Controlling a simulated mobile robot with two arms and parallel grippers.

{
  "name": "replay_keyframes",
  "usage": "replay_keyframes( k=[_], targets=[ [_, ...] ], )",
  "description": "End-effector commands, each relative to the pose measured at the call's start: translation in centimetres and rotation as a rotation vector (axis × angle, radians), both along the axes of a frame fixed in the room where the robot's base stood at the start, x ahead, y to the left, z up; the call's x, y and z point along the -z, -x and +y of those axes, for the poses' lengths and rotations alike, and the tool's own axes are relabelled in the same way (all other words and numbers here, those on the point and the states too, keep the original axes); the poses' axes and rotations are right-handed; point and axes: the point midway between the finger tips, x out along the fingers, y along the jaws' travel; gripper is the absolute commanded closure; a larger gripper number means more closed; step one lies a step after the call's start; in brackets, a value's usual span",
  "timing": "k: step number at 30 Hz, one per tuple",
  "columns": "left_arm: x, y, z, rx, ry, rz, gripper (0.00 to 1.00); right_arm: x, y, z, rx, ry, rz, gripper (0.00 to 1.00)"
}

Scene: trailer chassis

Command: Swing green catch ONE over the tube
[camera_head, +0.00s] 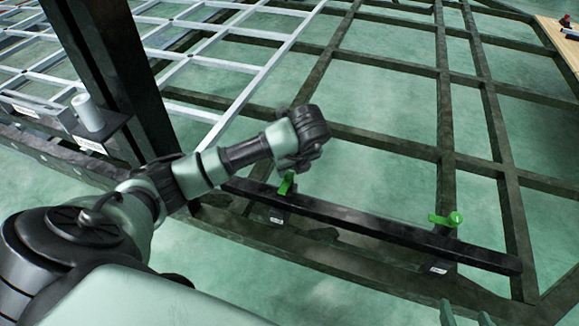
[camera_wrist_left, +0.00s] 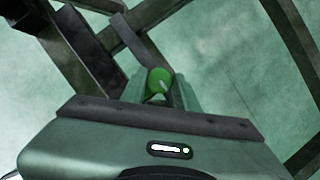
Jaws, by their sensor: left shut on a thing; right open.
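A dark tube (camera_head: 365,220) lies across the frame, running from centre left down to the right. One green catch (camera_head: 286,185) stands by its left part; a second green catch (camera_head: 447,219) is by its right part. The small labels below them are too small to read, so I cannot tell which is ONE. My left gripper (camera_head: 288,173) is at the left catch, its fingers mostly hidden by the wrist. In the left wrist view it is shut on that green catch (camera_wrist_left: 159,81). My right gripper (camera_head: 466,317) shows only its fingertips at the bottom edge, apart and empty.
Dark chassis beams (camera_head: 495,130) form a grid over a green floor. A dark upright post (camera_head: 115,75) stands at the left beside a pale cylinder (camera_head: 88,112). A light metal grating (camera_head: 215,65) lies behind. A wooden surface (camera_head: 562,38) is at the far right.

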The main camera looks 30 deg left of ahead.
Motion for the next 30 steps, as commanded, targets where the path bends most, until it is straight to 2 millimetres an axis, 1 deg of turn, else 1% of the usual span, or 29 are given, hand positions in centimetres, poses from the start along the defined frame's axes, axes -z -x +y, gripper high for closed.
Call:
replay_keyframes(
  k=[15,16,18,27,30],
  targets=[
    [0.08,0.03,-0.02,-0.020,0.000,0.002,1.00,0.24,0.24,-0.13,0.002,0.005,0.016,0.42],
    [0.08,0.03,-0.02,-0.020,0.000,0.002,0.67,0.24,0.24,-0.13,0.002,0.004,0.015,0.42],
    [0.08,0.03,-0.02,-0.020,0.000,0.002,0.49,0.23,0.24,-0.13,0.002,0.004,0.015,0.42],
    [0.01,0.01,-0.03,-0.019,0.000,0.001,0.49,0.20,0.23,-0.13,0.002,0.004,0.014,0.42],
    [-0.40,0.04,-0.16,-0.018,0.001,0.000,0.49,0.20,0.35,-0.16,0.002,0.006,0.023,0.42]
  ],
)
